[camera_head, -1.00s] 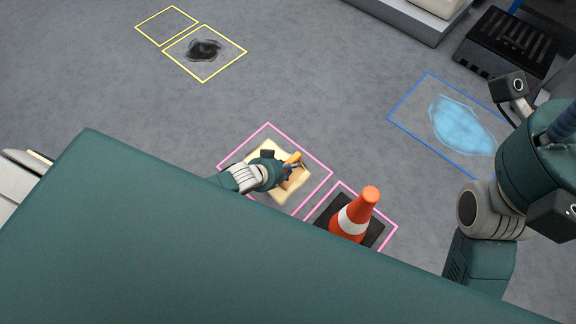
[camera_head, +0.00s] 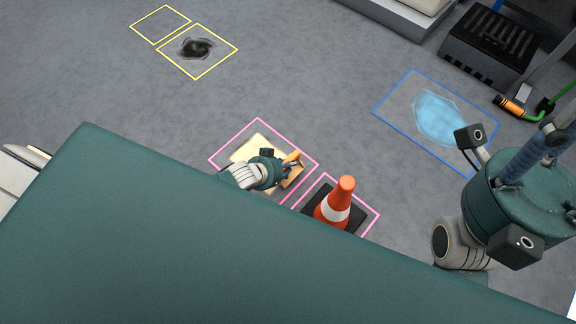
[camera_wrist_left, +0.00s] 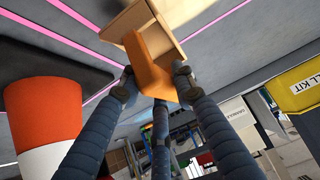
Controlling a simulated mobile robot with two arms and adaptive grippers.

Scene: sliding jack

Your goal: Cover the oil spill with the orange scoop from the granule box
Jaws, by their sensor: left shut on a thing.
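My left gripper (camera_head: 284,166) is shut on the orange scoop (camera_head: 292,157), over the pale granule box (camera_head: 247,150) in a pink floor outline. In the left wrist view the orange scoop (camera_wrist_left: 152,66) sits between the fingertips of the left gripper (camera_wrist_left: 155,82), against a tan box-like part; whether it touches the box is unclear. The dark oil spill (camera_head: 196,48) lies in a yellow outline at the upper left, far from the gripper. My right gripper (camera_head: 540,145) is at the right edge, its fingertips unclear.
An orange and white cone (camera_head: 336,204) on a black base stands right of the granule box; it also shows in the left wrist view (camera_wrist_left: 45,110). A blue puddle (camera_head: 438,118) lies in a blue outline. A black slatted box (camera_head: 492,45) stands upper right. Floor between box and spill is clear.

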